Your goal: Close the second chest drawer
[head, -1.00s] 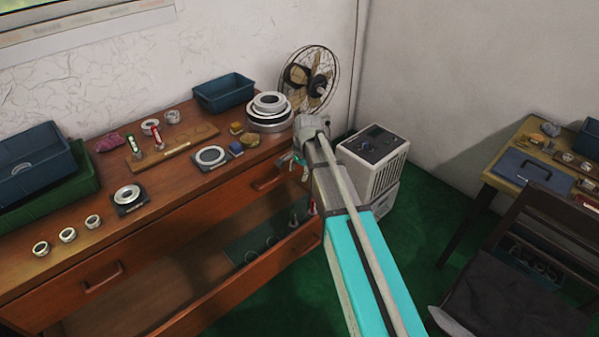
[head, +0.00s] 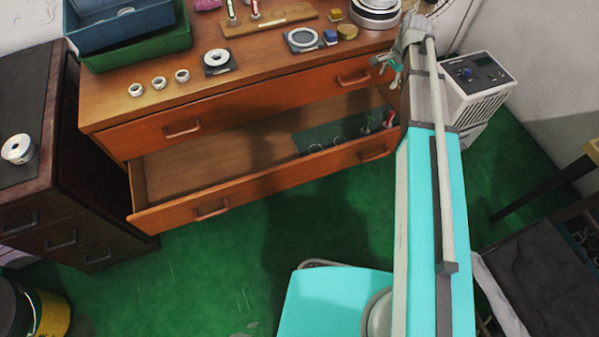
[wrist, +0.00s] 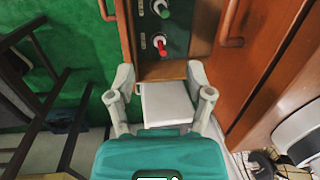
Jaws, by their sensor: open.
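The brown wooden chest (head: 250,103) has its top drawer (head: 230,108) shut. Its second drawer (head: 160,210) is pulled well out, with two handles (head: 212,210) on its front. A green mat with rings and red- and green-topped items (head: 365,127) lies inside at the right end. My gripper (head: 388,66) is at the chest's right end, near the top drawer's right handle. In the wrist view my gripper (wrist: 163,92) is open and empty, with the second drawer's end wall (wrist: 162,71) just beyond the fingertips. I cannot tell whether they touch. My arm hides the drawer front's right end.
A white appliance (head: 480,85) stands on the floor right of the chest. A dark cabinet (head: 60,200) stands at the left, with a yellow-and-black bucket (head: 50,312) in front. A dark chair (head: 545,260) is at the right. Green floor (head: 240,270) before the drawer is clear.

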